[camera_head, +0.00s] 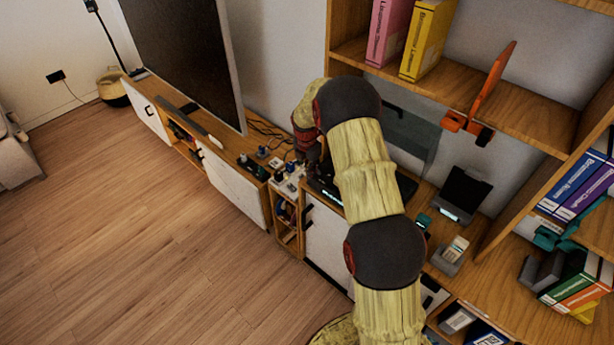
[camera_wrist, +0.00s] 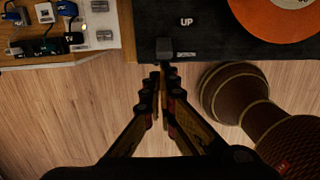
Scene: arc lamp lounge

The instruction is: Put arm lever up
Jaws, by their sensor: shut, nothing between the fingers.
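A black turntable (camera_wrist: 215,35) with an orange record (camera_wrist: 280,18) shows along the top of the wrist view. White lettering "UP" is on its deck, with smaller lettering near its front edge. A small dark grey block (camera_wrist: 165,48) at that edge, left of the smaller lettering, looks like the arm lever; its position is hard to tell. My gripper (camera_wrist: 163,78) is shut and empty, its fingertips just in front of this block in the picture; I cannot tell whether they touch. In the head view my arm hides most of the turntable, and the lever cannot be made out.
A board with several small connectors (camera_wrist: 70,25) lies left of the turntable. A brown drum-like object (camera_wrist: 240,95) is close on the right. In the head view a shelf with books (camera_head: 428,40) rises behind my arm, and the wooden floor (camera_head: 130,220) is open at left.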

